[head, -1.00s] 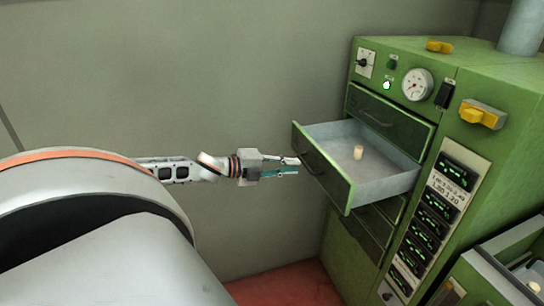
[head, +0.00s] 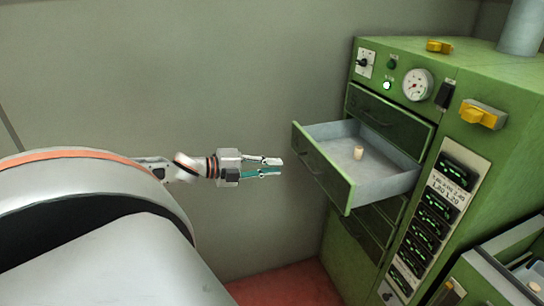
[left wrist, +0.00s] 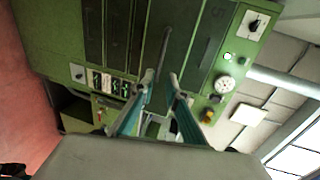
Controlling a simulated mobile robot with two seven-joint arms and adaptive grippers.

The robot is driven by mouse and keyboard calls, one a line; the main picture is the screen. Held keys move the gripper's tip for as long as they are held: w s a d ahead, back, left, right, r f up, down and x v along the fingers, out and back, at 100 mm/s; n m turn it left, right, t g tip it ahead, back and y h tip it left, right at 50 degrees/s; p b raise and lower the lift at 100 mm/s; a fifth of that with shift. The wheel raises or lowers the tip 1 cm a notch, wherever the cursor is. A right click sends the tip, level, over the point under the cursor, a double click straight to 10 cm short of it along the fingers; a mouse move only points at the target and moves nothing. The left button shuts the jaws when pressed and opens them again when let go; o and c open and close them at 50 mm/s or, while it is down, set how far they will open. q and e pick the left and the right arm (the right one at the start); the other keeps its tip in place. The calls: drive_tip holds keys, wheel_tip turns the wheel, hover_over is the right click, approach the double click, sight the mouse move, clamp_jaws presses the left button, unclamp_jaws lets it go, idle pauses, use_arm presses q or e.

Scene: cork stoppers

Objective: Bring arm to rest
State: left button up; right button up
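My left gripper (head: 280,167) is in the head view, left of the open drawer and clear of its front. Its two fingers are apart with nothing between them. In the left wrist view the fingers (left wrist: 161,80) also stand apart, with the green cabinet (left wrist: 65,30) beyond them. My right gripper is not in view.
A green cabinet (head: 465,75) stands at the right with an upper drawer (head: 385,185) pulled out. A cork stopper (head: 358,153) stands in that drawer. Another open drawer (head: 490,280) at the lower right holds a pale piece. Free space lies left of the cabinet, before the wall.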

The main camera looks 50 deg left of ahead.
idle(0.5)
use_arm(q)
drive_tip(key=s+f+n+y, duration=0.3)
drive_tip(key=s+f+n, duration=0.35)
drive_tip(key=f, duration=0.65)
drive_tip(key=s+d+f+n+g+y, duration=0.2)
drive_tip(key=s+d+f+n, duration=0.45)
drive_tip(key=d+f, duration=0.5)
drive_tip(key=s+d+f+n+h, duration=0.1)
drive_tip(key=d+f+n, duration=0.1)
drive_tip(key=d, duration=0.9)
drive_tip(key=s+d+f+n+g, duration=0.1)
drive_tip(key=s+d+f+n, duration=0.1)
drive_tip(key=d, duration=0.9)
drive_tip(key=shift+d+f+n+g+h, duration=0.3)
drive_tip(key=shift+d+f+n+h, duration=0.1)
drive_tip(key=shift+f+n, duration=0.15)
